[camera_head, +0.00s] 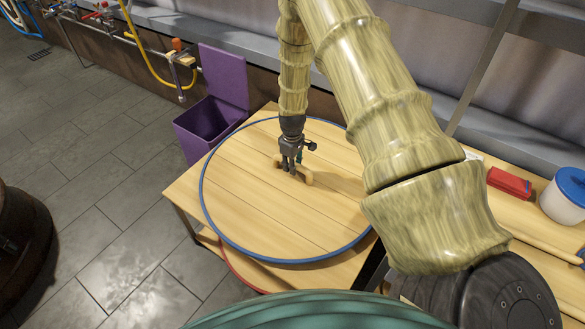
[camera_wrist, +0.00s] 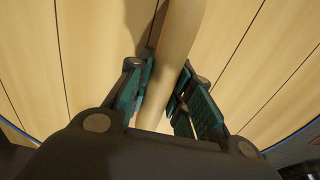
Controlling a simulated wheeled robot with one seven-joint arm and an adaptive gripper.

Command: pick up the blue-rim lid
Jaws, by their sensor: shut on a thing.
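The blue-rim lid (camera_head: 247,205) is a large round wooden disc with a blue edge, lying over the wooden table in the head view. A pale wooden handle (camera_head: 307,178) stands near its middle. My gripper (camera_head: 291,170) is over the handle, pointing down. In the wrist view my gripper (camera_wrist: 160,90) has its teal finger pads on both sides of the handle (camera_wrist: 176,45), shut on it. The lid's planks (camera_wrist: 95,50) fill the wrist view behind. My arm hides part of the lid's right side.
A red-rimmed round thing (camera_head: 240,272) shows below the lid's front edge. A purple open bin (camera_head: 205,122) stands at the back left. A red box (camera_head: 509,182) and a white tub with a blue top (camera_head: 563,200) are on the right.

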